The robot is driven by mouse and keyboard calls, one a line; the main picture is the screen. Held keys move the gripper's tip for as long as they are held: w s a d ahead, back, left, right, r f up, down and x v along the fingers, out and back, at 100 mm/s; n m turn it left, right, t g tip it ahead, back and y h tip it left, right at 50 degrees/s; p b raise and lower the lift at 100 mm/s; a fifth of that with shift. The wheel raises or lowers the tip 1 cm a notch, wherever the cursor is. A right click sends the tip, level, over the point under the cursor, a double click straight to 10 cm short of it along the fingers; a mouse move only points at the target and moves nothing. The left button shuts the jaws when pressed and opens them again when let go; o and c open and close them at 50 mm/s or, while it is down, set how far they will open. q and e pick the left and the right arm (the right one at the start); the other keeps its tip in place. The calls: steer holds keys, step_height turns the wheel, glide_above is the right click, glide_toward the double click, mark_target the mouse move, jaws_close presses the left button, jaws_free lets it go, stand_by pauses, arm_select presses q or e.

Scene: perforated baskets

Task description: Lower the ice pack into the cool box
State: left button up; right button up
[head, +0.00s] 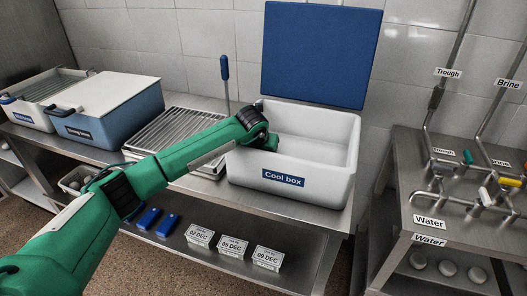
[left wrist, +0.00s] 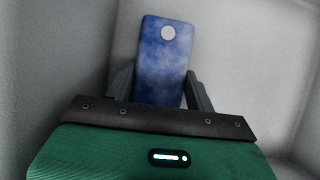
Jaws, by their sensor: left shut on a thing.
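The cool box (head: 330,185) is a white open tub with a blue label on its front. Its blue lid (head: 320,55) stands raised behind it. My left arm reaches over the box's left side, and its hand points down inside; the fingers are hidden in the head view. In the left wrist view my left gripper (left wrist: 161,78) is shut on a blue ice pack (left wrist: 158,65) with a pale round spot near its top end. Pale walls surround the pack in that view; I cannot tell whether it touches the floor. My right gripper is not in view.
Two blue packs (head: 148,218) and several date-marked blocks (head: 200,236) lie on the lower shelf. A slatted metal rack (head: 170,130) is left of the cool box, with a blue lidded box (head: 90,128) beyond. A metal stand with taps (head: 415,190) is at right.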

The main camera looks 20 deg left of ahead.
arm_select(q)
steer(key=o, duration=1.2)
steer(key=shift+c, duration=0.2)
steer(key=shift+o, duration=0.4)
steer(key=shift+o, duration=1.1)
